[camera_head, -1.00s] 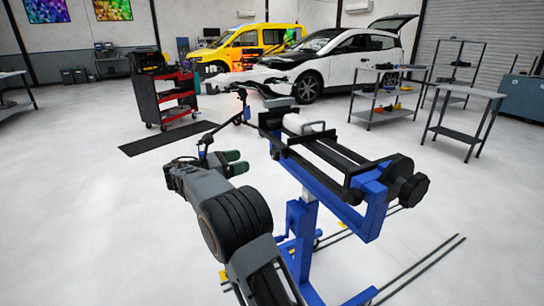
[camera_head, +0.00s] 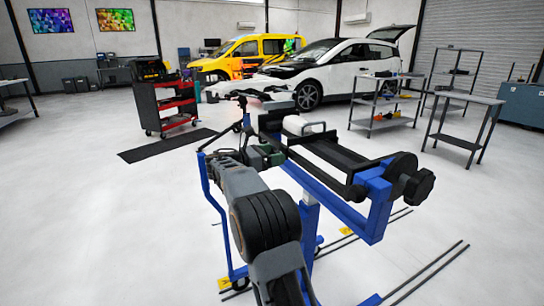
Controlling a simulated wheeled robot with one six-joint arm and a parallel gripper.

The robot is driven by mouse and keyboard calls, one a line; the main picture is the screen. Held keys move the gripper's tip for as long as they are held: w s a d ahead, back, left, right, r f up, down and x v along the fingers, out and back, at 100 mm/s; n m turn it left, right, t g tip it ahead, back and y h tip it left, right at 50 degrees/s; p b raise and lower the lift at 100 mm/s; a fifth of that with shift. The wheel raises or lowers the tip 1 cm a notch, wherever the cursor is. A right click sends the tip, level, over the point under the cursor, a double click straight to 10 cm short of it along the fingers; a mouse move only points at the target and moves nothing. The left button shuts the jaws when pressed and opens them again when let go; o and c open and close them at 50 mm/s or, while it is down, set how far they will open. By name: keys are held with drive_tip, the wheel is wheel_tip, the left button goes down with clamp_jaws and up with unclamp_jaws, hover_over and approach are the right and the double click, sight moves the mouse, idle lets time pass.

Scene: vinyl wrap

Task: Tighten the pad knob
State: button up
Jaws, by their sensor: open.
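A blue stand (camera_head: 350,216) with black rails stands in the middle of the view. A large black knob (camera_head: 418,186) sits on its right end; I cannot tell whether this is the pad knob. My gripper (camera_head: 272,151), with green fingertips, is at the stand's left side, close to the near end of the black crosspiece. It is open. What lies between the fingers is too small and dark to make out, and contact cannot be told. My arm hides part of the stand's lower left side.
A white roll (camera_head: 295,124) lies on the stand. A thin blue upright (camera_head: 211,195) stands just left of my arm. Stand legs and dark rods (camera_head: 428,272) run along the floor at right. A red and black tool cart (camera_head: 167,105) stands back left. The left floor is clear.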

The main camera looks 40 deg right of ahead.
drive_tip(key=c, duration=0.9)
